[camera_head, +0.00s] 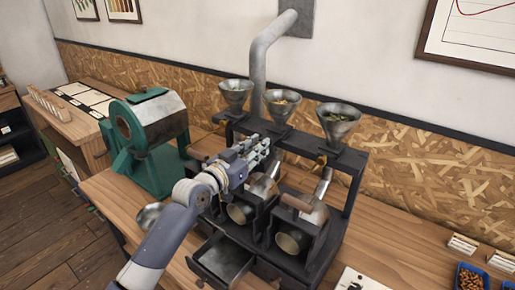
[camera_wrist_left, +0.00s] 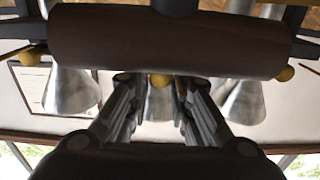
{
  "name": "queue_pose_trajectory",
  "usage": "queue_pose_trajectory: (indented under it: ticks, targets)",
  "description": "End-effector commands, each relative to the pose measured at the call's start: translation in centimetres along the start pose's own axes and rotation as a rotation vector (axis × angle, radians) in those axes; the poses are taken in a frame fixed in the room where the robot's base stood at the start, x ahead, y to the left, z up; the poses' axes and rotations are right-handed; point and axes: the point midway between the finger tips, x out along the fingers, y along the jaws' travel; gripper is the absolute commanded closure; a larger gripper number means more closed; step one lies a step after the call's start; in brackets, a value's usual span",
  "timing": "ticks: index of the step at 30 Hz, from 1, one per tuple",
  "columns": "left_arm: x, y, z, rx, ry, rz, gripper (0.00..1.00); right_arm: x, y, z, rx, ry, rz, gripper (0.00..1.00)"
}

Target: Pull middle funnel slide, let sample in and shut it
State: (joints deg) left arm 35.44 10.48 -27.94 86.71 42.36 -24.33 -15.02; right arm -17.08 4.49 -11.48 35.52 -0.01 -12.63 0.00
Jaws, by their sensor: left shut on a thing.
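Three metal funnels stand in a row on a dark rack; the middle funnel (camera_head: 281,105) holds some beans. My left gripper (camera_head: 262,152) reaches in just below it. In the left wrist view, which appears upside down, the fingers (camera_wrist_left: 160,92) are closed in on the middle slide's brass knob (camera_wrist_left: 160,80), with the middle funnel's metal cone behind it. The gripper hides this knob in the head view, and I cannot tell how far the slide is out. The right slide's brass knob (camera_head: 321,159) shows below the right funnel (camera_head: 337,122). My right gripper is not in view.
A brown wooden handle (camera_wrist_left: 170,42) lies close to my left fingers in the wrist view. Below the funnels stand small roaster drums (camera_head: 292,240) with handles (camera_head: 296,202). An open drawer (camera_head: 222,257) juts out at the front. A green roaster (camera_head: 147,145) stands left.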

Motion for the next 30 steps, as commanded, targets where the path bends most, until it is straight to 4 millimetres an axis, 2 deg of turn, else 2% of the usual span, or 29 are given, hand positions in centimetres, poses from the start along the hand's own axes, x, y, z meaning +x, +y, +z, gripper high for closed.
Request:
queue_pose_trajectory:
  ticks: [3, 6, 7, 9, 10, 17, 22, 26, 30]
  targets:
    - [0.0, 0.1, 0.1, -0.001, -0.001, 0.001, 1.00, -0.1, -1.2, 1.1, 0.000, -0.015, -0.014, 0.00]
    - [0.0, 0.0, 0.0, -0.001, 0.000, 0.001, 1.00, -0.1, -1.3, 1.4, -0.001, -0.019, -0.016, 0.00]
    - [0.0, 0.0, 0.0, -0.001, 0.000, 0.000, 0.78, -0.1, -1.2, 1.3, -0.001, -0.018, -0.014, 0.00]
    - [0.0, 0.0, -0.1, -0.001, 0.001, 0.000, 0.63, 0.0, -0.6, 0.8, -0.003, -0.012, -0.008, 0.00]
    - [0.0, 0.0, -0.1, -0.001, 0.001, 0.000, 0.60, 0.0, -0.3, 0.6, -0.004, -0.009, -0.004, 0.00]
    - [0.0, 0.0, -0.1, -0.001, 0.002, 0.000, 0.60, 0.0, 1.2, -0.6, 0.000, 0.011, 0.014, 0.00]
    - [-0.4, 0.0, -0.1, 0.000, 0.002, 0.000, 0.60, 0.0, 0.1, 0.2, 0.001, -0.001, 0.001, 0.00]
    - [-1.7, -0.1, 0.0, 0.000, 0.001, -0.001, 0.60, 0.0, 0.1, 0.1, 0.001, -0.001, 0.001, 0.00]
    - [-4.2, -0.1, 0.0, 0.001, 0.001, -0.001, 0.60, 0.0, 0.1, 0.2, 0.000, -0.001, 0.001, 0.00]
